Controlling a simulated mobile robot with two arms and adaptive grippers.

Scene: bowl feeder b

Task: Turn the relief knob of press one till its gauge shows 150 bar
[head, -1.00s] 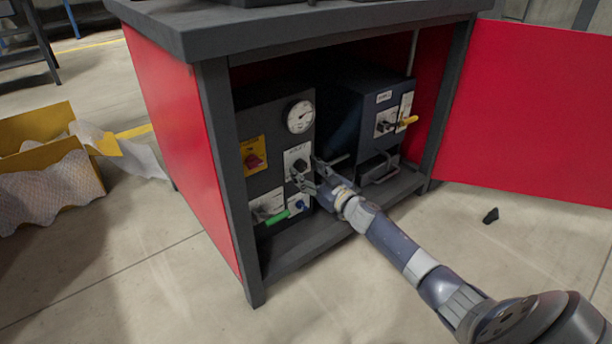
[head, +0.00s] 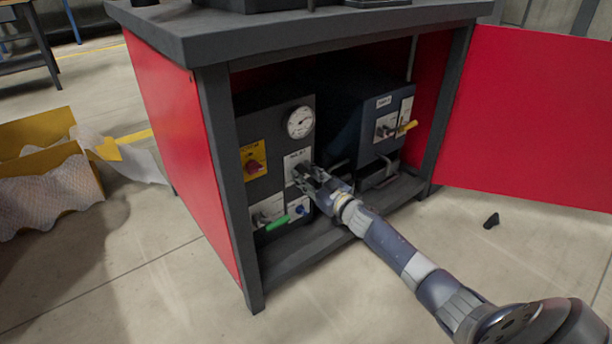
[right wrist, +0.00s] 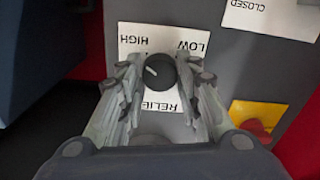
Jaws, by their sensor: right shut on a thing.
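The relief knob (right wrist: 158,70) is black and round with a pale pointer line, on a white plate marked LOW, HIGH and RELIEF, seen upside down in the right wrist view. My right gripper (right wrist: 160,76) is shut on it, one finger on each side. In the head view my right gripper (head: 302,173) is at the panel of the left unit in the cabinet and mostly hides the knob. The round white gauge (head: 300,122) sits just above; its needle is too small to read. My left gripper is not in view.
A red switch on a yellow plate (head: 253,160) is left of the knob. A green lever (head: 277,223) and a blue knob (head: 299,211) are below. A second unit with a yellow lever (head: 406,127) stands right. The red door (head: 530,110) is open.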

